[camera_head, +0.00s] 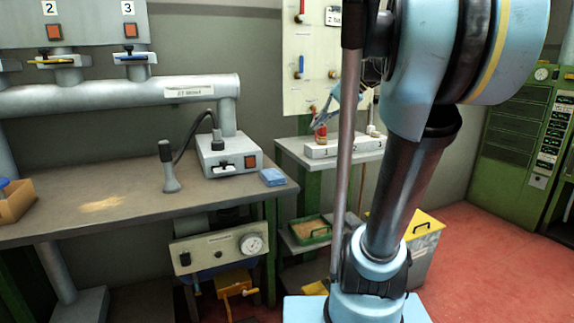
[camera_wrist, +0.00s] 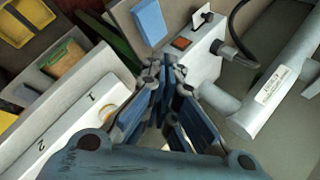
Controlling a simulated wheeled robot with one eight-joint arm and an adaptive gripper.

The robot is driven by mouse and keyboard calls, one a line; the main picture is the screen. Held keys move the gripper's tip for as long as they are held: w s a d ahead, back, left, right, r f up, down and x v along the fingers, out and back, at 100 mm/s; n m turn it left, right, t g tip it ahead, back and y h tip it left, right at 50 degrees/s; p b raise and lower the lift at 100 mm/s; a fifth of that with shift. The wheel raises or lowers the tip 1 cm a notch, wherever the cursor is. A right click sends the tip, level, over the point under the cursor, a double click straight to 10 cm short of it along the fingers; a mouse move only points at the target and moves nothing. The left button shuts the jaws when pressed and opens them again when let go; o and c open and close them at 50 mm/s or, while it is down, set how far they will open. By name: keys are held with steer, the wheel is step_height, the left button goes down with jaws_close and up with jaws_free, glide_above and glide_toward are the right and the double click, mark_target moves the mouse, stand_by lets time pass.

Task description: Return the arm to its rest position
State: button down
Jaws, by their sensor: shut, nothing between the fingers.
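My gripper (camera_head: 318,120) is at the end of my blue arm, small and partly hidden behind the arm's links in the head view. It is over the white numbered block (camera_head: 345,149) on the small side bench, close to a small red and tan piece (camera_head: 321,134) standing on that block. Whether they touch cannot be told. In the wrist view my gripper (camera_wrist: 160,72) has its blue fingers drawn together at the tips, with nothing seen between them. The white block (camera_wrist: 48,140) lies to their left there, with numbers 1 and 2 showing.
The workbench (camera_head: 130,207) at left carries a grey box with a red switch (camera_head: 229,158), a hose nozzle (camera_head: 169,168) and a blue pad (camera_head: 272,177). A green tray (camera_head: 310,232) sits on the lower shelf. A green cabinet (camera_head: 515,130) stands right; red floor lies clear before it.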

steer(key=s+d+f+n+h, duration=0.1)
steer(key=s+d+f+h, duration=0.1)
steer(key=s+f, duration=0.4)
steer(key=s+d+f+n+h, duration=0.1)
steer(key=s+d+f+h, duration=0.2)
steer(key=f, duration=1.1)
steer(key=s+d+f+n+h, duration=0.1)
steer(key=s+d+f+h, duration=0.2)
steer(key=s+f, duration=0.6)
steer(key=shift+s+d+f, duration=0.25)
steer(key=shift+d+f, duration=0.2)
steer(key=shift+f, duration=0.05)
steer(key=shift+w+f, duration=0.2)
steer(key=shift+w, duration=0.25)
